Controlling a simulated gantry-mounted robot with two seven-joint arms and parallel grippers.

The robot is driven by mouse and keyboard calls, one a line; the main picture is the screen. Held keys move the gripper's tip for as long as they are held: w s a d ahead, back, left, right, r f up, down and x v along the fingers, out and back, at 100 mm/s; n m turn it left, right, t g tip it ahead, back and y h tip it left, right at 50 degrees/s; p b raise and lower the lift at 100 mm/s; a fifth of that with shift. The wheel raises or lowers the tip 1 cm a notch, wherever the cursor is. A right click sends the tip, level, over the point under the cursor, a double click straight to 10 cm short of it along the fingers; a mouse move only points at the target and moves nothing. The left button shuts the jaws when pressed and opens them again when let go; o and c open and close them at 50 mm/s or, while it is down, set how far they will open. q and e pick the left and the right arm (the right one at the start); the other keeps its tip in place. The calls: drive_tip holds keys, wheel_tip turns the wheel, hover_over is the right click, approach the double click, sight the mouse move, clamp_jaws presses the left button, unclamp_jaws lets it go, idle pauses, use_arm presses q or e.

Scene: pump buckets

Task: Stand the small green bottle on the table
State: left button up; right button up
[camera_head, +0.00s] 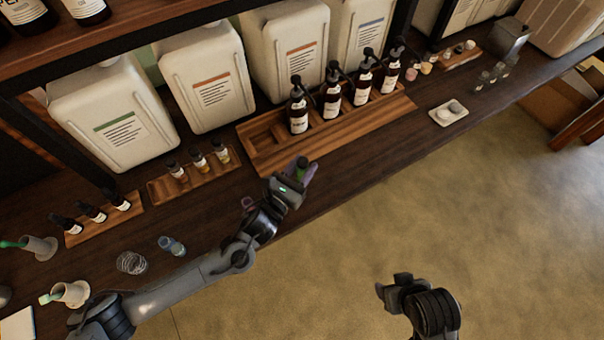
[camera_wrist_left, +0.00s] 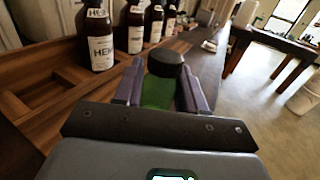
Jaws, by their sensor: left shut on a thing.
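The small green bottle (camera_wrist_left: 157,92) has a black cap and sits between the two purple-grey fingers of my left gripper (camera_wrist_left: 160,88). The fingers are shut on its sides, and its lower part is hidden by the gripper. In the head view, my left gripper (camera_head: 303,175) is at the front edge of the dark wooden table (camera_head: 345,160), with the bottle's dark cap (camera_head: 301,161) showing. I cannot tell whether the bottle touches the table. My right gripper (camera_head: 393,286) is over the floor, away from the table; its fingers are too unclear to read.
A wooden rack (camera_head: 262,160) with several brown pump bottles (camera_head: 333,92) stands just behind my left gripper. Small trays of vials (camera_head: 198,165) are to its left. White jugs (camera_head: 205,80) line the back. The table strip right of the gripper is clear up to a white dish (camera_head: 447,112).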

sight(299, 179)
use_arm(q)
drive_tip(key=shift+f+b, duration=0.35)
drive_tip(key=shift+f, duration=1.7)
drive_tip(key=shift+f, duration=0.1)
drive_tip(key=o, duration=1.2)
drive_tip(key=shift+c, duration=0.2)
